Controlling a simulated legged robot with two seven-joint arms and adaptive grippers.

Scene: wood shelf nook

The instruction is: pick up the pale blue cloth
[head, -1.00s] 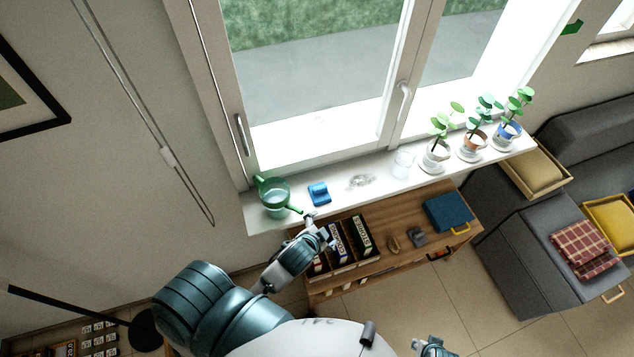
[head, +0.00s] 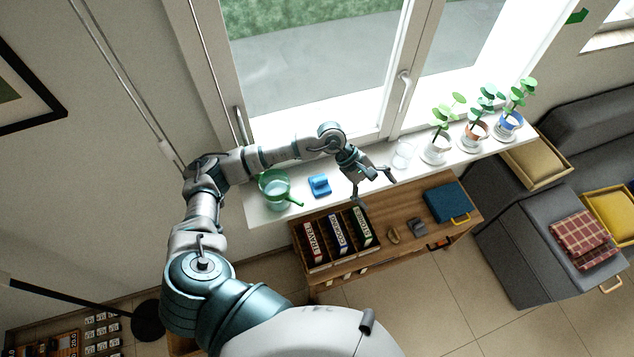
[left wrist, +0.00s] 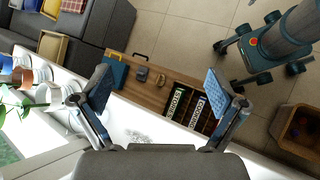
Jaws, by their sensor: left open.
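A folded blue cloth (head: 319,186), more medium blue than pale, lies on the white windowsill just right of the green watering can (head: 275,190). My left gripper (head: 375,190) is open and empty, to the right of the cloth, above the sill's front edge. In the left wrist view, its two spread fingers (left wrist: 158,84) have nothing between them. The cloth does not show in that view. A clear, rippled patch (left wrist: 138,136), like spilled water, lies on the sill there; my gripper covers it in the head view. My right gripper is not in view.
A clear glass (head: 404,155) and several potted plants (head: 437,150) stand farther right on the sill. Below is a wooden shelf (head: 405,215) with binders (head: 337,234) and a dark blue case (head: 447,203). The window is behind the sill.

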